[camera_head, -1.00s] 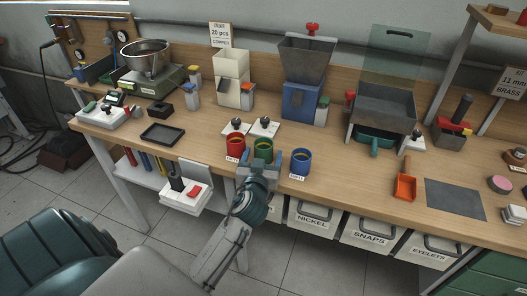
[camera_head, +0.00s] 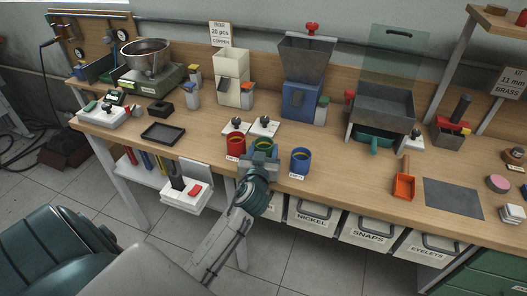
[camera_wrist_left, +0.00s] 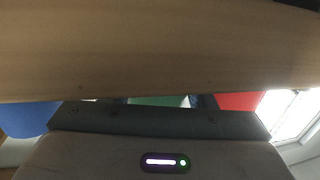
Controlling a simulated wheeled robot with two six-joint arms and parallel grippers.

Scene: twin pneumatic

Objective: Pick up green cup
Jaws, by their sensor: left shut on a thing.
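The green cup (camera_head: 263,145) stands upright at the front of the workbench, between the red cup (camera_head: 235,146) and the blue cup (camera_head: 301,161). My left gripper (camera_head: 261,157) is shut on the green cup from the front and hides its lower part. In the left wrist view a strip of the green cup (camera_wrist_left: 160,101) shows beyond the gripper body, with the blue cup (camera_wrist_left: 28,118) to the left and the red cup (camera_wrist_left: 238,101) to the right. Whether the green cup touches the bench is hidden. My right gripper is not in view.
The red and blue cups stand close on either side. Two white pads with dark knobs (camera_head: 264,127) lie just behind. A blue hopper machine (camera_head: 300,100) and a cream dispenser (camera_head: 231,80) stand further back. An orange scoop (camera_head: 404,186) lies to the right.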

